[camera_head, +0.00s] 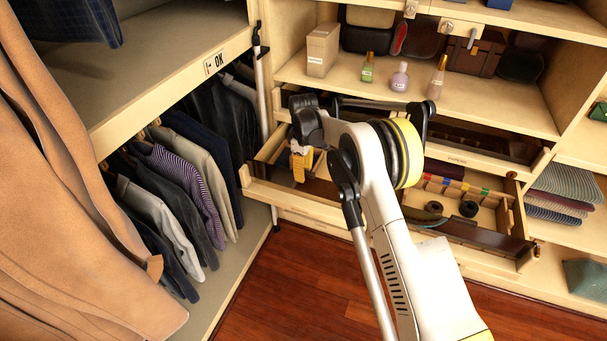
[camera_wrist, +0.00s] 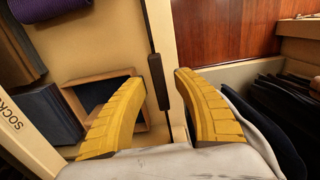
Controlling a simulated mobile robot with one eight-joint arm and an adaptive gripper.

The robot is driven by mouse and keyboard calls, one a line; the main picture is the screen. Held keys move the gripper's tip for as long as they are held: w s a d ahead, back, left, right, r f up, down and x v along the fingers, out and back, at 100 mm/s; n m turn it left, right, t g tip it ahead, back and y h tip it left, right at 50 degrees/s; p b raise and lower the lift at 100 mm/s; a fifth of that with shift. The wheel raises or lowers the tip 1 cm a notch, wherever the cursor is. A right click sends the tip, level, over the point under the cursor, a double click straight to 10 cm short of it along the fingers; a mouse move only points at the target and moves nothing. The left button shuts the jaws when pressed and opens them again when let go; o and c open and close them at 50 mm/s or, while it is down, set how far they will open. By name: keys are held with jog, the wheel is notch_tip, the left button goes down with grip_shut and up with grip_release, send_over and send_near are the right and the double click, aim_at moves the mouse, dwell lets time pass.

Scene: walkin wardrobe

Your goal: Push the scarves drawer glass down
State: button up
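An open pull-out drawer (camera_head: 290,203) stands out from the cabinet in the head view. It holds small compartments with dark rolled items and coloured pieces. I cannot make out a glass panel for certain, or a label reading scarves. My gripper (camera_head: 301,163) is over the drawer's left end, and my arm hides the drawer's middle. In the wrist view my gripper (camera_wrist: 156,98) is open, with its two yellow fingers apart. Between them in the picture are a wooden drawer edge (camera_wrist: 163,35) and a dark handle (camera_wrist: 159,81). Whether the fingers touch anything cannot be told.
A label reading SOCKS (camera_wrist: 11,117) shows left in the wrist view. Hanging clothes (camera_head: 180,180) and a tan coat (camera_head: 70,190) fill the left. Bottles (camera_head: 400,78) stand on the shelf above. Folded textiles (camera_head: 562,190) lie right. The wooden floor (camera_head: 290,275) ahead is clear.

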grip_shut()
notch_tip(320, 180, down, 5)
jog(key=shift+f+b, duration=0.1)
jog(key=shift+b, duration=1)
grip_release()
notch_tip(320, 180, up, 12)
jog(key=shift+r, duration=0.15)
